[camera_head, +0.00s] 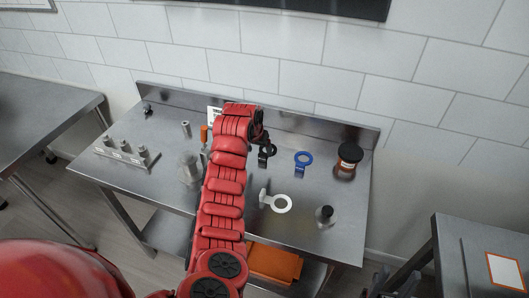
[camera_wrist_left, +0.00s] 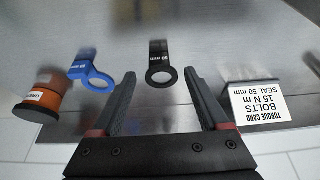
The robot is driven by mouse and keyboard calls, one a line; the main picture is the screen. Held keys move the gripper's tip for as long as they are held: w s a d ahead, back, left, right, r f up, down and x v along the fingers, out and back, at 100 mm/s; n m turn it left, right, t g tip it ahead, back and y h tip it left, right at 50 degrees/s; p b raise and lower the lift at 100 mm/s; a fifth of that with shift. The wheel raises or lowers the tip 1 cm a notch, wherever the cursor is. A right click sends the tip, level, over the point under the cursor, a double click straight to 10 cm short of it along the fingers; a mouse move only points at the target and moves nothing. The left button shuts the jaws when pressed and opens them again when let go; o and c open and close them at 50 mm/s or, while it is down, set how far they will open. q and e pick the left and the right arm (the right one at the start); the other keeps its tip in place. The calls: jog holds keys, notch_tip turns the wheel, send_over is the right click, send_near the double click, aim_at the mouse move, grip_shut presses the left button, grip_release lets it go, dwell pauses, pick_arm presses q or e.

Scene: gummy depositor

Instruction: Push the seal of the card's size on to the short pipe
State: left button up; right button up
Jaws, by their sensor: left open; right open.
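My left gripper (camera_head: 263,132) is open above the back of the table. In the left wrist view my left gripper (camera_wrist_left: 160,82) has the ring of a black tabbed seal (camera_wrist_left: 160,84) between its fingertips, with no grip on it. A blue seal (camera_head: 303,163) lies right of the black one, and a white seal (camera_head: 281,204) lies nearer the front. The card (camera_wrist_left: 259,103) reads "SEAL 50 mm". The tabs carry mm labels; the black one seems to read 50. A grey upright pipe (camera_head: 188,171) stands left of my arm, partly hidden. My right gripper (camera_head: 381,284) shows at the bottom edge.
An orange-brown jar (camera_head: 348,161) with a dark lid stands at the back right. A round metal piece (camera_head: 325,216) with a dark top stands front right. A rack of short metal pieces (camera_head: 122,151) is at the left. An orange bin (camera_head: 273,263) sits below the table.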

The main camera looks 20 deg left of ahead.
aim_at(262, 154)
pick_arm(q)
jog(key=shift+w+f, duration=0.2)
jog(key=shift+f, duration=0.3)
jog(key=shift+w+f+p, duration=0.35)
jog(key=shift+f+p, duration=0.15)
jog(key=shift+p, duration=0.25)
jog(key=shift+w+d+f+p, duration=0.15)
jog(key=shift+w+f+p, duration=0.3)
jog(key=shift+f, duration=0.15)
jog(key=shift+x, duration=1.3)
grip_shut()
